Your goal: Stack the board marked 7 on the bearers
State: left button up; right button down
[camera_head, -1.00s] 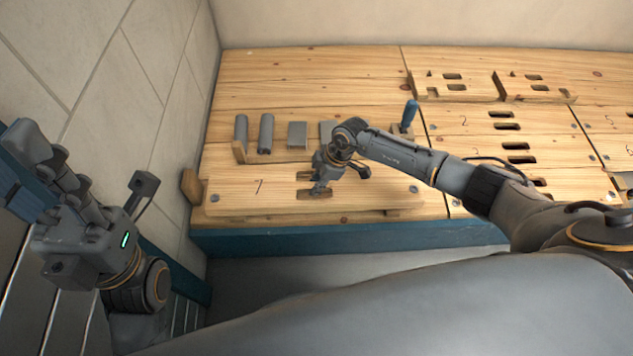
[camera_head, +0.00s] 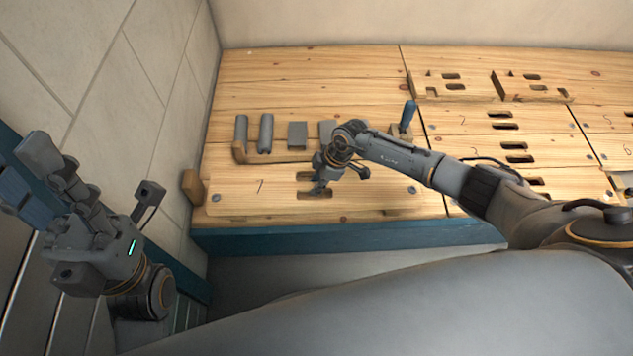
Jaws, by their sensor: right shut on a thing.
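The board marked 7 (camera_head: 250,200) is a long pale wooden board with slots near its middle. It lies along the front left of the bench, with its mark towards its left end. My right gripper (camera_head: 318,189) is at the slots and shut on the board. The bearers are mostly hidden; a wooden strip (camera_head: 275,156) shows behind the board, but I cannot tell whether it is one of them. My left gripper (camera_head: 70,205) is at the far left, away from the bench, and I cannot tell its jaw state.
Grey cylinders (camera_head: 265,134) and a grey block (camera_head: 297,135) stand behind the board. A blue-handled tool (camera_head: 407,117) is near the middle. Other slotted boards (camera_head: 505,122) lie at the right. A wooden block (camera_head: 193,187) sits by the left wall.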

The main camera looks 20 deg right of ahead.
jog(key=shift+s+f, duration=0.15)
jog(key=shift+f, duration=0.25)
jog(key=c, duration=1.4)
grip_release()
jog(key=shift+f, duration=0.1)
jog(key=shift+o, duration=1.4)
